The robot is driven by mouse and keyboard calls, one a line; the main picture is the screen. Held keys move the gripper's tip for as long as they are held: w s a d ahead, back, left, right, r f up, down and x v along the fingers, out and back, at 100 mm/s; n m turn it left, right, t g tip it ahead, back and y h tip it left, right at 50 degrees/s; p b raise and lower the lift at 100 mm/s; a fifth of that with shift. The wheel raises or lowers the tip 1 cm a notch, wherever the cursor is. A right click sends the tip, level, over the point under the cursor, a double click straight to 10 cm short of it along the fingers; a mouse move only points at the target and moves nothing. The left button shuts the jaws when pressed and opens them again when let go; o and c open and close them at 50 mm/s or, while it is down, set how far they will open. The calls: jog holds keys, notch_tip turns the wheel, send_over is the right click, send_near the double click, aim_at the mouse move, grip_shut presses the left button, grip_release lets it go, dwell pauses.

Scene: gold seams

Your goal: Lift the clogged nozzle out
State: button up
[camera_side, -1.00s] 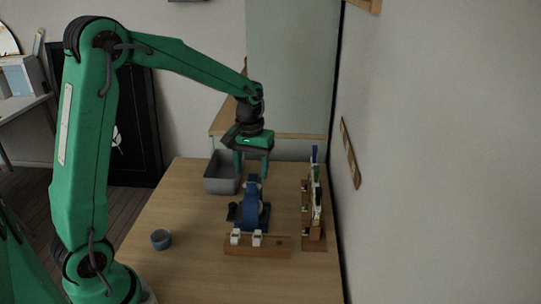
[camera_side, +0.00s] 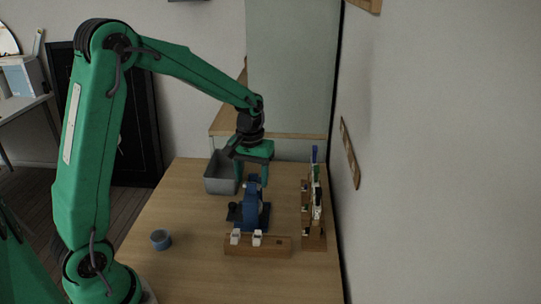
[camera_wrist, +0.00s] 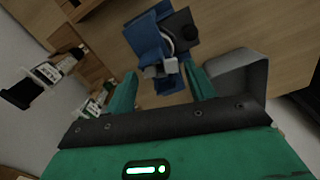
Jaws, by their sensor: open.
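A blue stand-like device (camera_side: 252,208) is on the table in the side view, and it also shows in the wrist view (camera_wrist: 145,40). A small light grey piece (camera_wrist: 170,66) is at the device's near end in the wrist view; I cannot tell for sure that it is the clogged nozzle. My gripper (camera_side: 251,180) is open above the device, fingers pointing down. In the wrist view my gripper (camera_wrist: 163,86) has its fingers apart on either side of the grey piece, with nothing between them that I can see held.
A grey bin (camera_side: 213,186) stands behind the device. A wooden block (camera_side: 268,250) with two white pieces is in front of it. A wooden rack (camera_side: 315,243) with several upright items lines the right edge. A blue-grey cup (camera_side: 161,240) is at left.

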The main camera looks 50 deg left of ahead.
jog(key=shift+f, duration=0.65)
jog(key=shift+f, duration=0.3)
jog(key=shift+f, duration=0.7)
jog(key=shift+f, duration=0.15)
jog(key=shift+c, duration=0.2)
jog(key=c, duration=0.5)
